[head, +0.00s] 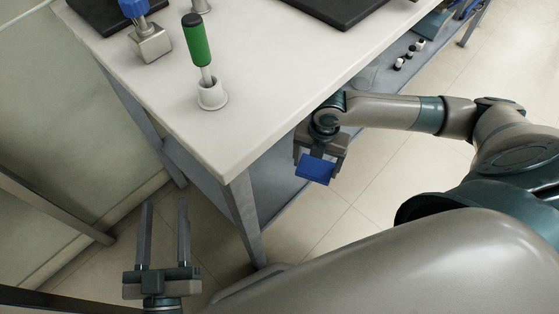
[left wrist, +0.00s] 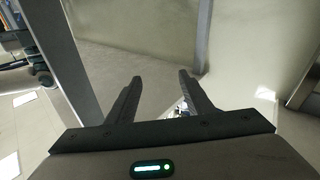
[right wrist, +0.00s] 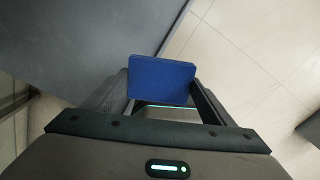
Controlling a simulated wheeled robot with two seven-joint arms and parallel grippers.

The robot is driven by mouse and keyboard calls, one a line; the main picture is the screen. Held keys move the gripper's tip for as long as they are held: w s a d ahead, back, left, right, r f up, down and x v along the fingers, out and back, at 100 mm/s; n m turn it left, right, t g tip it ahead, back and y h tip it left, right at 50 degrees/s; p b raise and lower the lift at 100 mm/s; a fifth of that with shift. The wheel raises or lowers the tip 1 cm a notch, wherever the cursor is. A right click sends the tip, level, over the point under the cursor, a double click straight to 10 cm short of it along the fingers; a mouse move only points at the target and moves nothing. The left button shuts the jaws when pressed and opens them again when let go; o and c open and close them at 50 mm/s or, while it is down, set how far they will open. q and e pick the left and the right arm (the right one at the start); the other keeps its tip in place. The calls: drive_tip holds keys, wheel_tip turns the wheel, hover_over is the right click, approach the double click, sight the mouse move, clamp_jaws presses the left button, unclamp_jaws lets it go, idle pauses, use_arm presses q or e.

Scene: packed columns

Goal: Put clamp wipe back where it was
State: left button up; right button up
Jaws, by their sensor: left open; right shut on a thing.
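A blue block (head: 316,169), which looks like the wipe, is held between the fingers of my right gripper (head: 319,159). It also shows in the right wrist view (right wrist: 161,80), gripped across its width. The right gripper is shut on it, off the table's right side edge and over the floor. My left gripper (head: 165,205) is open and empty, low at the front left, clear of the table. In the left wrist view its two fingers (left wrist: 160,85) are apart with nothing between them.
The white table (head: 270,75) holds a green-handled tool (head: 197,40) upright in a white holder (head: 212,95), a metal block (head: 152,43) with a blue part above, and dark panels (head: 338,8). A lower shelf (head: 372,82) carries small black-and-white items. The table's front corner is bare.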

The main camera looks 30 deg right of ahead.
drive_tip(key=shift+s, duration=0.1)
drive_tip(key=shift+w+a+f, duration=0.2)
drive_tip(key=shift+w+f, duration=0.1)
drive_tip(key=shift+w, duration=0.15)
drive_tip(key=w+a+f+b, duration=0.1)
drive_tip(key=w+f, duration=0.1)
drive_tip(key=w, duration=0.1)
drive_tip(key=w+a+f+b, duration=0.1)
drive_tip(key=w+f, duration=0.1)
drive_tip(key=w, duration=0.1)
drive_tip(key=w+a+f+b, duration=0.1)
drive_tip(key=w+a+f, duration=0.1)
drive_tip(key=w, duration=0.1)
drive_tip(key=shift+a+b, duration=0.1)
drive_tip(key=shift+b, duration=0.2)
drive_tip(key=shift+w+a+f, duration=0.15)
drive_tip(key=shift+w, duration=0.25)
use_arm(q)
drive_tip(key=s+a+r+t+h, duration=0.1)
drive_tip(key=s+r+t, duration=0.2)
drive_tip(key=r+t, duration=0.3)
wheel_tip(320, 180, up, 4)
drive_tip(key=shift+a+r+t+h, duration=0.2)
drive_tip(key=shift+a+t+h, duration=0.1)
drive_tip(key=shift+a+t, duration=0.1)
drive_tip(key=shift+s, duration=0.1)
use_arm(e)
drive_tip(key=shift+f, duration=0.1)
